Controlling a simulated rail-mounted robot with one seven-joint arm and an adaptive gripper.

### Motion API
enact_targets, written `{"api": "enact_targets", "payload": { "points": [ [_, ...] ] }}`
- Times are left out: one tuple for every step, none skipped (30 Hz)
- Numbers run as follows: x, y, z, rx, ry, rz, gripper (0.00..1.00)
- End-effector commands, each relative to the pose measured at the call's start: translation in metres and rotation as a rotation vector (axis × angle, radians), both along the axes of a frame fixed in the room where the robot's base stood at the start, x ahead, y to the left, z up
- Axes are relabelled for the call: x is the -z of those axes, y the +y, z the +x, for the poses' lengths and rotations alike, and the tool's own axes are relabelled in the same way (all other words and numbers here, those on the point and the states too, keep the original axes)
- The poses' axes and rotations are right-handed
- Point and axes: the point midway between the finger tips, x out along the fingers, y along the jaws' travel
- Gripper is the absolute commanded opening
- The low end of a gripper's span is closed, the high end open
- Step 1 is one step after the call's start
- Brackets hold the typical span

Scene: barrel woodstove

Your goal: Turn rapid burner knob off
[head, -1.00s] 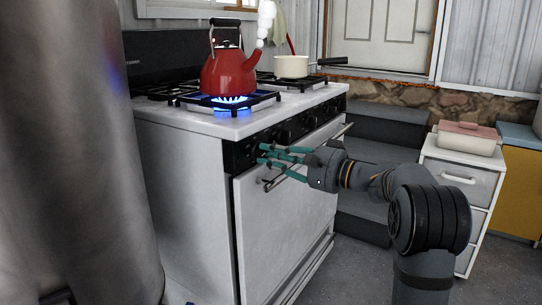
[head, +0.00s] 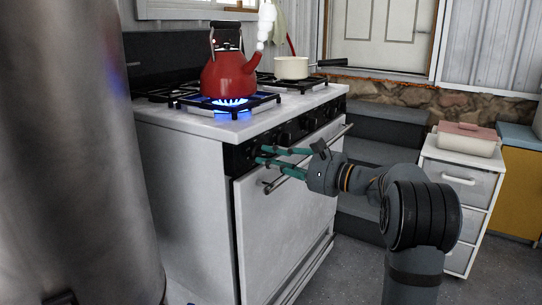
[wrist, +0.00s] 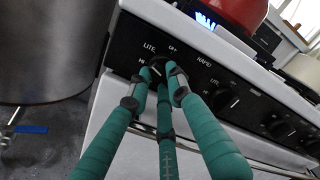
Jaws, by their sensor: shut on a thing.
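The rapid burner knob (wrist: 158,62) is a dark round knob at the near left end of the black stove panel (wrist: 130,42). The markings LITE, OFF, RAPID and HI are near it in the wrist view. My gripper (wrist: 160,76), with teal fingers, is shut on this knob, and the fingertips hide much of it. In the head view my gripper (head: 264,155) reaches the panel's near end. A blue flame (head: 230,101) burns under the red kettle (head: 230,75) on the front burner. The knob's exact pointer angle is hidden.
More knobs (wrist: 222,101) line the panel to the right. The oven door handle (head: 285,178) runs just below my fingers. A cream pot (head: 291,68) stands on another burner. A large metal barrel (head: 85,150) fills the left.

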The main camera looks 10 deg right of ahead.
Motion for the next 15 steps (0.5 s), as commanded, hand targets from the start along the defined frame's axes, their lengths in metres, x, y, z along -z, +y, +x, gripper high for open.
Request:
{"api": "enact_targets", "payload": {
  "points": [
    [-0.0021, 0.0001, 0.0, 0.001, 0.033, 0.032, 0.0],
    [-0.0021, -0.0001, -0.0001, 0.001, 0.053, 0.053, 0.0],
    [-0.0023, 0.0003, -0.0003, 0.0, 0.081, 0.08, 0.0],
    [-0.0024, 0.0007, -0.0004, 0.0, 0.102, 0.101, 0.0],
    [-0.0026, 0.0008, -0.0005, -0.001, 0.121, 0.121, 0.0],
    [-0.0031, 0.0007, -0.0006, 0.001, 0.147, 0.148, 0.0],
    [-0.0033, 0.0008, -0.0006, 0.001, 0.167, 0.169, 0.0],
    [-0.0035, 0.0008, -0.0007, 0.0, 0.188, 0.189, 0.0],
    [-0.0036, 0.0008, -0.0008, 0.0, 0.214, 0.216, 0.0],
    [-0.0038, 0.0011, -0.001, 0.0, 0.235, 0.236, 0.0],
    [-0.0042, 0.0014, -0.0011, 0.0, 0.254, 0.256, 0.0],
    [-0.0047, 0.0015, -0.0012, -0.001, 0.28, 0.284, 0.0],
    [-0.0049, 0.0013, -0.0012, 0.0, 0.3, 0.305, 0.0],
    [-0.0049, 0.0011, -0.0014, 0.0, 0.321, 0.325, 0.0],
    [-0.0049, 0.0015, -0.0013, 0.0, 0.348, 0.352, 0.0]
  ]
}}
